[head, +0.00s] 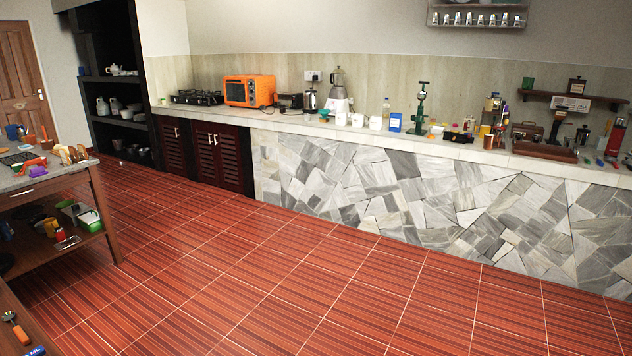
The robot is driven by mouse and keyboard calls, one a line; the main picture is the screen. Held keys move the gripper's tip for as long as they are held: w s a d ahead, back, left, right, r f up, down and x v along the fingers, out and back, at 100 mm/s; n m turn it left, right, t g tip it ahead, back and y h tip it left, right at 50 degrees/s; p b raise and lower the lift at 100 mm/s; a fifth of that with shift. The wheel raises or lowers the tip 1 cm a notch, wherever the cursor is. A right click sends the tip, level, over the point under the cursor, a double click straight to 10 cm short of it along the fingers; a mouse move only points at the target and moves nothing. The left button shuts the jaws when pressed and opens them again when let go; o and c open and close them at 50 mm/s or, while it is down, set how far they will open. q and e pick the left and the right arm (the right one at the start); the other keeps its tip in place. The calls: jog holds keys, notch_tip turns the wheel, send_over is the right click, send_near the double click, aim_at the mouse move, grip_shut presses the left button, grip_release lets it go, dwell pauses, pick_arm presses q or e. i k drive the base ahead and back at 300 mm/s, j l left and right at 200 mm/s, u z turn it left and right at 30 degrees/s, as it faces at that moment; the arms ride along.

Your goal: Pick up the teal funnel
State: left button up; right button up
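I cannot make out a teal funnel for certain in the head view. Several small items on the long stone counter (400,136) are too small to identify. A small green item (324,114) lies near the blender, and its shape is unclear. A tall dark green stand-like device (421,108) stands upright on the counter. Neither of my grippers is in view.
Across the tiled floor (300,270), the counter holds an orange oven (249,91), a blender (338,92), white containers and a blue box (395,122). A cluttered wooden table (108,215) stands at left. The floor between is clear.

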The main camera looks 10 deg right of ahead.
aim_at(324, 113)
jog(key=i+l+z, duration=0.3)
jog(key=i, duration=0.75)
jog(key=i+z, duration=0.35)
jog(key=i, duration=0.7)
jog(key=i+u, duration=0.1)
jog(key=i, duration=0.35)
jog(key=i+l+u, duration=0.1)
jog(key=i, duration=0.4)
jog(key=i+l+u, duration=0.1)
jog(key=i, duration=0.35)
jog(key=i+l, duration=0.15)
jog(key=i, duration=0.3)
jog(key=i+l+u, duration=0.15)
jog(key=i, duration=0.3)
